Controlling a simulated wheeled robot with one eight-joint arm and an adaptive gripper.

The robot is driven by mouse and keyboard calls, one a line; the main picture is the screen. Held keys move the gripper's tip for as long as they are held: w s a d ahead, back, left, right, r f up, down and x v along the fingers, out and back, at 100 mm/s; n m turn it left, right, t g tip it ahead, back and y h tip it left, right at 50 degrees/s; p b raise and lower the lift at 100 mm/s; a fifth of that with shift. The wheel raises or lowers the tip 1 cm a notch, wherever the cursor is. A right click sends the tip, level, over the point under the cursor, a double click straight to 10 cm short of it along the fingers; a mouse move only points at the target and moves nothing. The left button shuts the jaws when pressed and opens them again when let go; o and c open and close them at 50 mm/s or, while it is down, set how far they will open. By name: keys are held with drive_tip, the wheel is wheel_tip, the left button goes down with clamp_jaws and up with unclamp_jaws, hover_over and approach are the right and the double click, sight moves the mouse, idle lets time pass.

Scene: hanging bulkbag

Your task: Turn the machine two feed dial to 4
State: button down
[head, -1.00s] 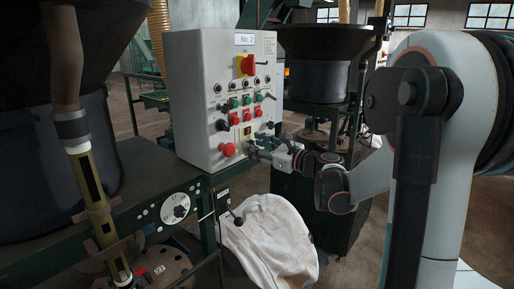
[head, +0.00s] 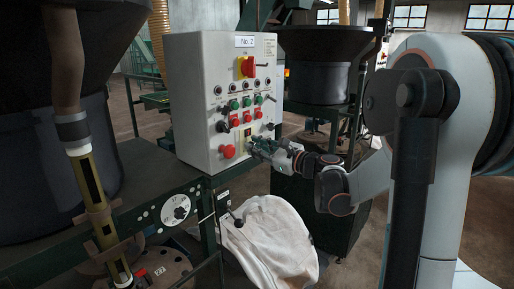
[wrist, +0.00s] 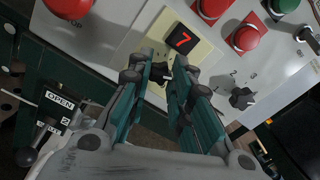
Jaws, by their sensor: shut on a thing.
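The machine two control box (head: 200,100) is pale grey and carries a "No. 2" label. Low on its front is a cream plate (wrist: 196,52) with a small display (wrist: 183,40) that shows a red 7. Just below the display is a small dark dial knob (wrist: 160,74), mostly hidden by my fingers. My gripper (wrist: 164,76) has its teal fingers on both sides of this knob and is shut on it. In the head view my gripper (head: 255,148) meets the lower right of the box front. The dial's own scale is hidden.
A black selector (wrist: 240,98) with printed numbers sits close right of my fingers in the wrist view. Red mushroom buttons (head: 228,151) and a red main switch (head: 247,66) are on the same front. A white round dial (head: 175,209) and a pale bag (head: 265,240) are below.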

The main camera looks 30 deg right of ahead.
drive_tip(key=shift+n+p, duration=0.55)
drive_tip(key=shift+n, duration=7.35)
drive_tip(key=c, duration=1.4)
unclamp_jaws()
drive_tip(key=shift+c, duration=0.2)
drive_tip(key=shift+s+d, duration=0.1)
